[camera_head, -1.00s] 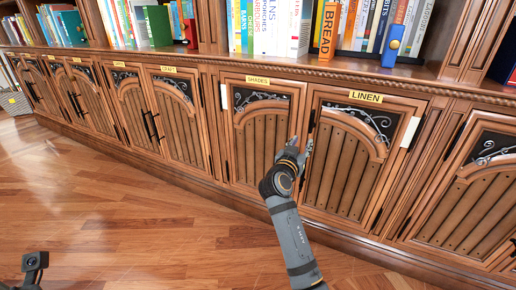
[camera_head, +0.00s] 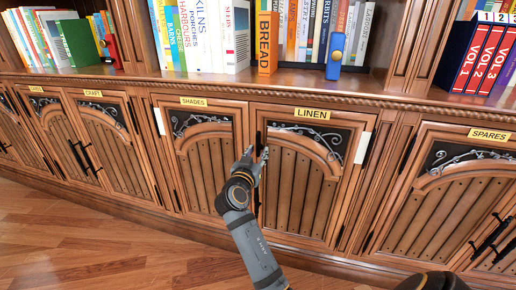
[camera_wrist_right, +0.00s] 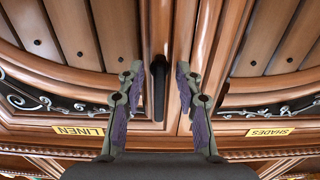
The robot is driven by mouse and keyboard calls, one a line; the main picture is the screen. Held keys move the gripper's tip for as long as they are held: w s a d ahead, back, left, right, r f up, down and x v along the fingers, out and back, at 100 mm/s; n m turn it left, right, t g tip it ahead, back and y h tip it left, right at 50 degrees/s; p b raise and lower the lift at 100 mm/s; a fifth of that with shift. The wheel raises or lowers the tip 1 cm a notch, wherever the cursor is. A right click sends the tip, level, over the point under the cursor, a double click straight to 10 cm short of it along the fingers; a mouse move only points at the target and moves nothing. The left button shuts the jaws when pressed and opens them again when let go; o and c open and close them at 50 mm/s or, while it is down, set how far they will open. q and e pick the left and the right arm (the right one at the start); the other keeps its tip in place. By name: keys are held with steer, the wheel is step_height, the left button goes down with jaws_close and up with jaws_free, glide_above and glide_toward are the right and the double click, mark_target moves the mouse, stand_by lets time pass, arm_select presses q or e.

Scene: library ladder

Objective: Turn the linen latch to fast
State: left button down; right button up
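The linen door (camera_head: 302,185), under a yellow LINEN label (camera_head: 312,114), is closed. A slim dark upright bar (camera_wrist_right: 159,90) on its edge beside the shades door shows between my fingers in the right wrist view; I cannot tell whether it is the latch or a handle. A white plate (camera_head: 362,148) sits at the linen door's upper right. My right gripper (camera_head: 257,155) is in front of the seam between the linen and shades doors. Its fingers (camera_wrist_right: 160,95) are apart, one on each side of the bar; contact cannot be told. My left gripper is out of view.
The shades door (camera_head: 207,160) is closed on the left, with a white plate (camera_head: 158,121) at its upper left. The spares door (camera_head: 440,205) is on the right. Books and a blue object (camera_head: 335,55) stand on the shelf above. The wooden floor (camera_head: 60,245) is clear.

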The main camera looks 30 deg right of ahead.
steer(key=shift+s+a+r, duration=0.1)
steer(key=shift+c, duration=0.8)
jaws_close()
